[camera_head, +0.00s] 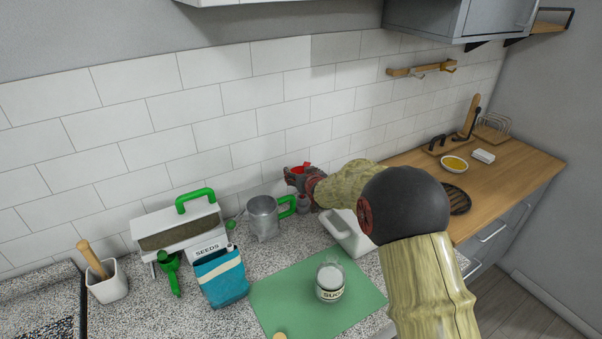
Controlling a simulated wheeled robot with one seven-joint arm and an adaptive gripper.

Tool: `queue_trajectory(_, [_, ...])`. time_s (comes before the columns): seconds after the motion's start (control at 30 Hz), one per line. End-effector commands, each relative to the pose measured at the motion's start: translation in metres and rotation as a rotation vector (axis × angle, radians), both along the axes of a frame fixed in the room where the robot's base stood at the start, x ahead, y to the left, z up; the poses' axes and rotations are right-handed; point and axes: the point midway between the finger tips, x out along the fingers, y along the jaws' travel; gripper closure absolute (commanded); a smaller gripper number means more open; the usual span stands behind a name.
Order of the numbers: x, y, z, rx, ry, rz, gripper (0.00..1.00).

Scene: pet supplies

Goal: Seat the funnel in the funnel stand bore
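My gripper (296,177) is at the end of my arm, near the tiled wall, behind and right of the metal jug. A small bright red piece (303,168) shows at its fingers; it may be the funnel, but it is too small and covered to be sure. Whether the fingers are closed on it cannot be told. A small greyish-red thing (303,204) shows just below the gripper; I cannot tell whether it is the funnel stand. No bore is visible. My arm hides part of the counter there.
A metal jug with a green handle (262,217) stands close left of my gripper. A white bin (346,236) is below my arm. A seeds bag (220,277), green tool (168,272) and green-handled feeder (178,229) stand left. A jar (329,281) is on the green mat (281,293).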

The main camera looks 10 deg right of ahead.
Motion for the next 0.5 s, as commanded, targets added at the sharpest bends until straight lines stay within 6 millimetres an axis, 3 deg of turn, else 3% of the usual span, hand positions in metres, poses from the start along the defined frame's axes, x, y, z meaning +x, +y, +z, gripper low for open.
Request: queue_trajectory(0.5, [0.000, 0.000, -0.012, 0.000, 0.000, 0.000, 0.55])
